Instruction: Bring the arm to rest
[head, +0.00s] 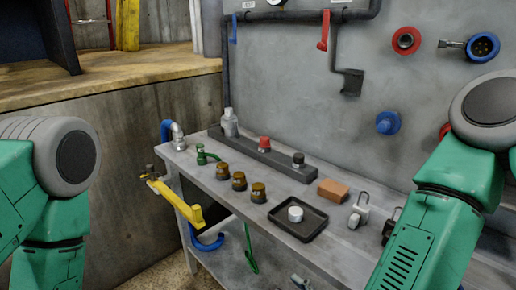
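My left arm shows at the left edge as green links with a grey joint. My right arm shows at the right, also green with a grey joint, and covers part of the bench's right end. Both grippers are outside the head view, so I cannot see whether they hold anything. Neither arm visibly touches the grey workbench (225,187) or the things on it.
On the bench are several brown knobs (239,181), a black tray (317,219) with a white round piece (295,214), an orange block (331,191) and a padlock (358,211). A yellow lever (178,202) juts out at the bench's left end. The wall carries red and blue fittings (388,123).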

